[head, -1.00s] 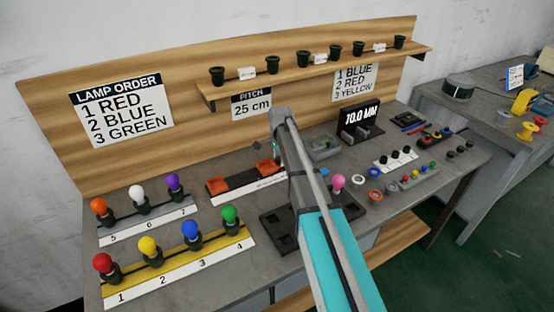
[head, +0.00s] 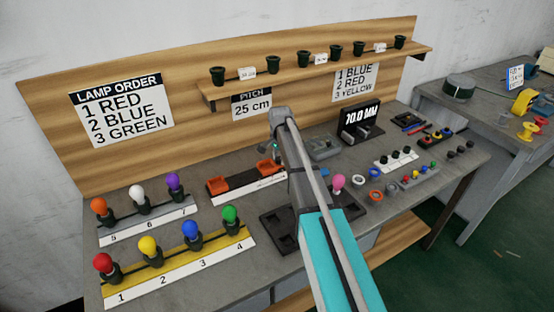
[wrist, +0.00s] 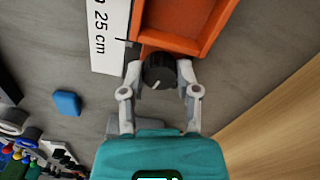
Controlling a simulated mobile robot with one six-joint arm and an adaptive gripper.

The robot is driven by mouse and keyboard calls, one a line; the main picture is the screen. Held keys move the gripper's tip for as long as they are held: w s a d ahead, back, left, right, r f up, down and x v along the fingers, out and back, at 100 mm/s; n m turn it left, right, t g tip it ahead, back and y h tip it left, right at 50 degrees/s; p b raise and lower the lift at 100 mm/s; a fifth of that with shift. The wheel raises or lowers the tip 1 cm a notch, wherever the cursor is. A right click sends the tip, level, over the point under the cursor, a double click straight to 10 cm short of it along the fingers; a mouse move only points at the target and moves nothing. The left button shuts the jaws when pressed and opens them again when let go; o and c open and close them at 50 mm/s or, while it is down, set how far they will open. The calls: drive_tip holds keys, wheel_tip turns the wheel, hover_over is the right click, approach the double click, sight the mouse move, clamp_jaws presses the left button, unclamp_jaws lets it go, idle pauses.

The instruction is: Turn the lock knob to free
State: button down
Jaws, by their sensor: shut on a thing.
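In the wrist view a round black knob (wrist: 158,70) with a white pointer line sits at the end of an orange tray-like block (wrist: 178,28). The line points down and slightly left in that picture. My gripper (wrist: 160,74) is shut on the knob, one finger on each side. In the head view the orange blocks (head: 270,167) sit on a dark rail with a white scale (head: 262,185); my arm hides the knob and most of my gripper. The scale reads "25 cm" in the wrist view (wrist: 102,38).
Lamps in sockets stand on a yellow strip (head: 180,262) and a grey strip (head: 150,226) at the left. A dark tray (head: 278,236) lies in front. A small blue block (wrist: 67,103) lies near my gripper. The wooden back panel (head: 180,80) rises behind.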

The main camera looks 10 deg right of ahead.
drive_tip(key=shift+s+d+n, duration=0.1)
drive_tip(key=shift+s+n, duration=0.2)
drive_tip(key=shift+n, duration=0.2)
drive_tip(key=shift+c, duration=2)
unclamp_jaws()
drive_tip(key=shift+o, duration=0.3)
drive_tip(key=shift+w, duration=0.15)
